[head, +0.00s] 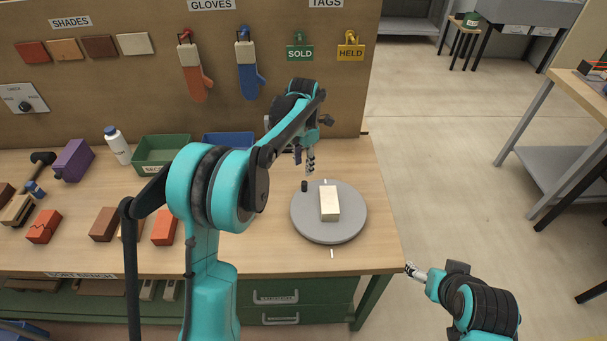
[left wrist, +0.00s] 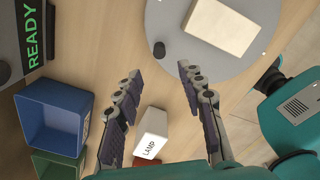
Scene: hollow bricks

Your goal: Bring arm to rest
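My left arm reaches over the bench, and its left gripper (head: 311,165) hangs above the wood just behind the grey round turntable (head: 343,232). In the left wrist view the left gripper (left wrist: 156,80) has its two fingers apart with nothing held between them. A cream brick (head: 329,203) lies on the turntable, clear of the fingers; it also shows in the left wrist view (left wrist: 222,27). My right gripper (head: 412,269) is off the bench's right front corner, small in view, and I cannot tell its opening.
A blue bin (left wrist: 50,115), a green bin (head: 163,153) and a white box marked LAMP (left wrist: 152,133) stand near the back. Several bricks lie at left; a white bottle (head: 118,147) stands behind.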

